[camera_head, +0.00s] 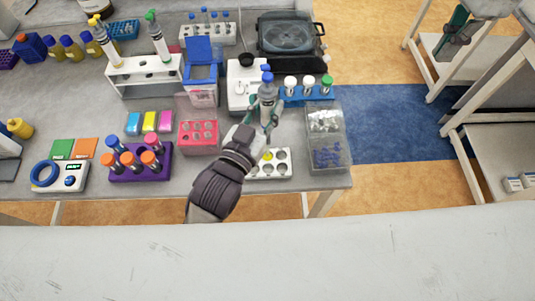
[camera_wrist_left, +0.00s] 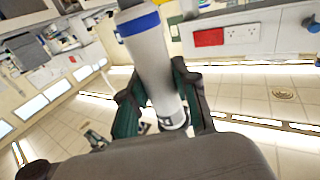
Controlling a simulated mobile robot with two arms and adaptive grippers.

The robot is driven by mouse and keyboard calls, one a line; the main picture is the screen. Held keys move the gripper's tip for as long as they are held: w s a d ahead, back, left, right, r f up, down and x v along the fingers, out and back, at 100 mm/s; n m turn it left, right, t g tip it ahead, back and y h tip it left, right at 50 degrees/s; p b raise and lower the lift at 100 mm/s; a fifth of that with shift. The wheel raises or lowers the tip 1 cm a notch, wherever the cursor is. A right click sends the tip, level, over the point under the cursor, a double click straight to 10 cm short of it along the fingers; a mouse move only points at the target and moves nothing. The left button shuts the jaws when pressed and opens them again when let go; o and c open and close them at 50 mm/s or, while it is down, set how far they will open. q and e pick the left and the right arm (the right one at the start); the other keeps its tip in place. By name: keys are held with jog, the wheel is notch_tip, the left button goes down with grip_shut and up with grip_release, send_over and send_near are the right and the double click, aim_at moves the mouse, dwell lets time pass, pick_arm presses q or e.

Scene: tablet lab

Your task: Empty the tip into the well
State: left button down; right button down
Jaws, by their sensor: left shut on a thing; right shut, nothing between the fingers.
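My left gripper (camera_head: 262,115) is shut on a grey-white pipette with a blue top (camera_head: 267,88). It holds the pipette roughly upright above the white well plate (camera_head: 287,175) at the table's front edge. A small yellow spot shows at a rear well of the plate, below the gripper; I cannot tell whether it is the tip or liquid. In the left wrist view, the green fingers (camera_wrist_left: 160,100) flank the pipette's white body with a blue band (camera_wrist_left: 150,50); its tip is hidden.
A clear box with blue pieces (camera_head: 327,138) stands right of the plate. Behind are a blue tube rack (camera_head: 305,98) and a white device (camera_head: 240,90). A pink rack (camera_head: 198,137) and purple tube rack (camera_head: 140,170) stand left. A pipette stand (camera_head: 145,72) is further back.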

aim_at(264, 102)
pick_arm(q)
jog(key=shift+r, duration=0.1)
notch_tip(264, 102, up, 4)
jog(key=p, duration=0.4)
